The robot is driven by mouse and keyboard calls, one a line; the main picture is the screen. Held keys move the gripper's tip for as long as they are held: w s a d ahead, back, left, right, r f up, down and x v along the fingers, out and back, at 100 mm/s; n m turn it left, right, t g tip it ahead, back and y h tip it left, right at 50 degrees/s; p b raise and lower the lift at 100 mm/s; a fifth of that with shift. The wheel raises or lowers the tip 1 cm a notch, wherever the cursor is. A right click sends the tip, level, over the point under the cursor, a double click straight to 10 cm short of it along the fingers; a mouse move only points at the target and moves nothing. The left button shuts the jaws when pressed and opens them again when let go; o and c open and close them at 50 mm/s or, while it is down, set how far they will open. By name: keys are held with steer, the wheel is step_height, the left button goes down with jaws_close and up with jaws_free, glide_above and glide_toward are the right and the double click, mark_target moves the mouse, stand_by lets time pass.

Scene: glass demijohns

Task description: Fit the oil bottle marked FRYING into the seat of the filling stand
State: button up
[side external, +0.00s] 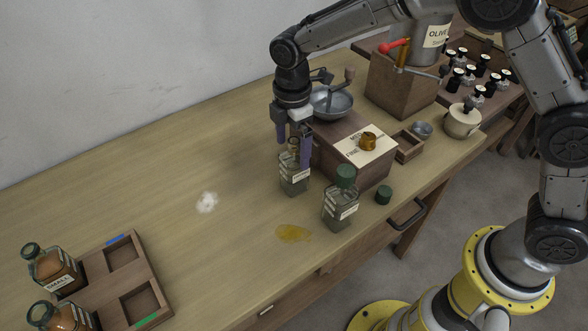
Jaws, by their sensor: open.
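My gripper (294,158) points down with its purple fingers apart, at the neck of an uncapped glass bottle (294,182) standing upright on the table. I cannot tell if the fingers touch it. A second glass bottle (341,212) with a green cap stands nearer the front edge. Both have pale labels too small to read, so I cannot tell which is FRYING. A wooden stand (157,286) at lower left has two empty square recesses, one with a blue strip and one with a green strip. I cannot tell whether this or the small open wooden frame (409,146) is the filling stand's seat.
Two amber-filled bottles (52,270) (58,314) stand at the wooden stand's left. A wooden box (355,165) with a paper and an amber item is just right of my gripper. A loose green cap (383,195), yellow spill (293,233) and white powder (206,202) lie on the table. The left-centre is mostly clear.

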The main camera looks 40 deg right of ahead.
step_height(320, 180, down, 5)
steer(key=shift+d+r, duration=0.1)
steer(key=shift+d, duration=0.05)
jaws_close()
stand_by(0.6)
